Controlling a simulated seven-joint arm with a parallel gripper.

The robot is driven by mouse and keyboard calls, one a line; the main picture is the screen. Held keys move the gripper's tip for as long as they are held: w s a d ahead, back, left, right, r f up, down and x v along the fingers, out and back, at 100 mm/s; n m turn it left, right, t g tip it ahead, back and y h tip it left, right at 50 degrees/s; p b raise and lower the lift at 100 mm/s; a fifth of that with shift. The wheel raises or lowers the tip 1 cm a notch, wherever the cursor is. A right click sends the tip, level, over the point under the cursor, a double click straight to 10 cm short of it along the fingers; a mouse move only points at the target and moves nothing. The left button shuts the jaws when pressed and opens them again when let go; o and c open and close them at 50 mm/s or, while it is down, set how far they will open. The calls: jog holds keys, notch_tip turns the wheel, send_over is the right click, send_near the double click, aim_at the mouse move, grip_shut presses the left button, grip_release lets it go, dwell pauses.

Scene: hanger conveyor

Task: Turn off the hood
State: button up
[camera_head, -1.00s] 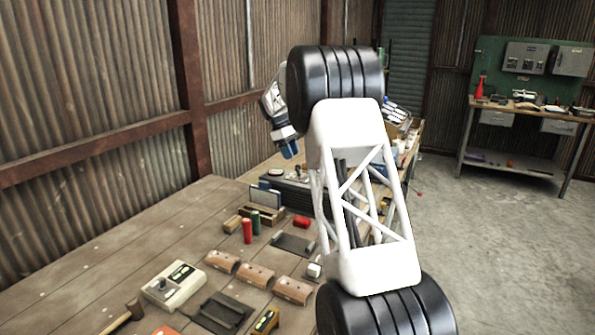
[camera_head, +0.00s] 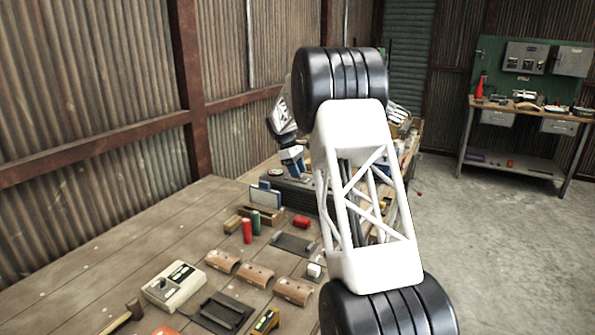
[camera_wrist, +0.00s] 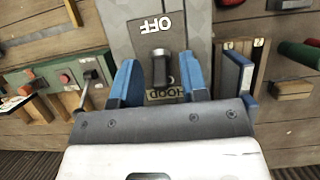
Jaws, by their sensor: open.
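The hood switch is a grey panel (camera_wrist: 122,28) in the wrist view. It carries an OFF label (camera_wrist: 150,25) at the top and a partly hidden HOOD label (camera_wrist: 165,95) lower down, both upside down. A dark lever with a metal end (camera_wrist: 160,65) stands between them. My gripper (camera_wrist: 161,70) is open, with one blue finger on each side of the lever and gaps visible on both sides. Whether the lever touches anything is hard to tell. In the head view my gripper (camera_head: 293,160) is low over the dark box at the far bench end, partly hidden by my arm.
In the wrist view, a green box with a lever (camera_wrist: 68,78) lies left and a blue-edged holder (camera_wrist: 235,72) lies right. In the head view, the wooden bench (camera_head: 120,240) also carries red and green cylinders (camera_head: 247,231), leather pieces (camera_head: 257,273) and a joystick box (camera_head: 173,287).

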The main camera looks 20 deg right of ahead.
aim_at(305, 179)
grip_shut()
jog(key=shift+s+d+t+y, duration=0.1)
jog(key=shift+t+y, duration=0.2)
jog(key=shift+s+d+r+t+y, duration=0.1)
jog(key=shift+s+d+t+y, duration=0.1)
jog(key=shift+t+y, duration=0.4)
jog(key=shift+s+d+r+t+y, duration=0.1)
jog(key=shift+s+d+t+y, duration=0.1)
jog(key=shift+t+y, duration=0.4)
jog(key=shift+s+d+f+t+y, duration=0.1)
jog(key=shift+s+d+t+y, duration=0.1)
jog(key=shift+t+y, duration=0.45)
jog(key=shift+s+d+f+t+y, duration=0.1)
jog(key=shift+s+d+t+y, duration=0.05)
jog(key=shift+t+y, duration=0.55)
jog(key=shift+s+d+t+y, duration=0.15)
jog(key=shift+s+t+y, duration=0.05)
jog(key=shift+t+y, duration=0.45)
grip_release()
